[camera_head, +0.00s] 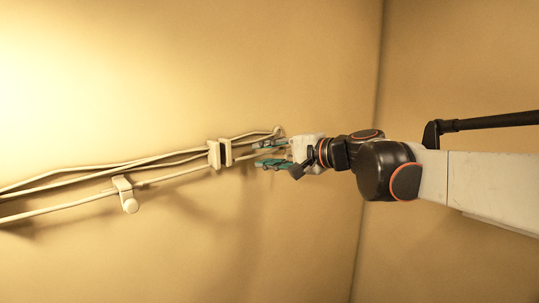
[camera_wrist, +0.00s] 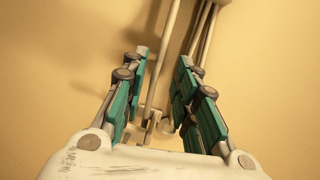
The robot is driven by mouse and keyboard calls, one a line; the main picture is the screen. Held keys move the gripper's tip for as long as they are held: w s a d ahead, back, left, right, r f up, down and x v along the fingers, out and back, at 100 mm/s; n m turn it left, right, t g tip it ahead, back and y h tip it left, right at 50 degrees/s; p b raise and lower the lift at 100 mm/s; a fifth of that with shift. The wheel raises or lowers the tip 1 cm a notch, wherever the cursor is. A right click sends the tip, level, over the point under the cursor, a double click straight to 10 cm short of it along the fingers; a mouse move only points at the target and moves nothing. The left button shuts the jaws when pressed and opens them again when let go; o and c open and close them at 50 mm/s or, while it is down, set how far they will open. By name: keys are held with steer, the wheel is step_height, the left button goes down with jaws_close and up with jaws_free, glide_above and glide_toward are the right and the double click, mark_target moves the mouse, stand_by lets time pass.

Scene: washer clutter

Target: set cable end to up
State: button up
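Several pale cables (camera_head: 95,182) run along the wall from the left edge to my gripper (camera_head: 261,154) in the head view. Their right end (camera_head: 277,130) bends beside my gripper. I cannot tell which piece is the cable end the task names. In the wrist view my gripper (camera_wrist: 163,58) has its teal fingers apart. One pale rod or cable (camera_wrist: 158,70) passes between them, with a gap on each side. A small pale bracket (camera_wrist: 151,120) shows deeper between the fingers, partly hidden by the gripper's body.
Two upright pale blocks (camera_head: 214,155) hold the cables just left of my fingers. A clip with a round knob (camera_head: 130,205) sits on the lowest line further left. The wall (camera_head: 300,60) is close behind; a corner lies to the right. The space below is clear.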

steer(key=v, duration=1.1)
steer(key=shift+a, duration=0.1)
steer(key=s+d+f+n+h+b, duration=0.2)
steer(key=s+f+b, duration=0.6)
steer(key=f, duration=1.3)
steer(key=s+d+f+n+g+h+b, duration=0.1)
steer(key=s+d+f+n+h+b, duration=0.2)
steer(key=f+b, duration=1.2)
steer(key=s+d+f+n+g+h+b, duration=0.1)
steer(key=s+d+f+h+b, duration=0.6)
steer(key=f, duration=2)
steer(key=s+d+n+b, duration=0.1)
steer(key=s+d+b, duration=0.1)
steer(key=s+b, duration=0.3)
steer(key=shift+s+d+f+n+h+b, duration=0.2)
steer(key=shift+s+f+n+h+b, duration=0.15)
steer(key=shift+s, duration=0.5)
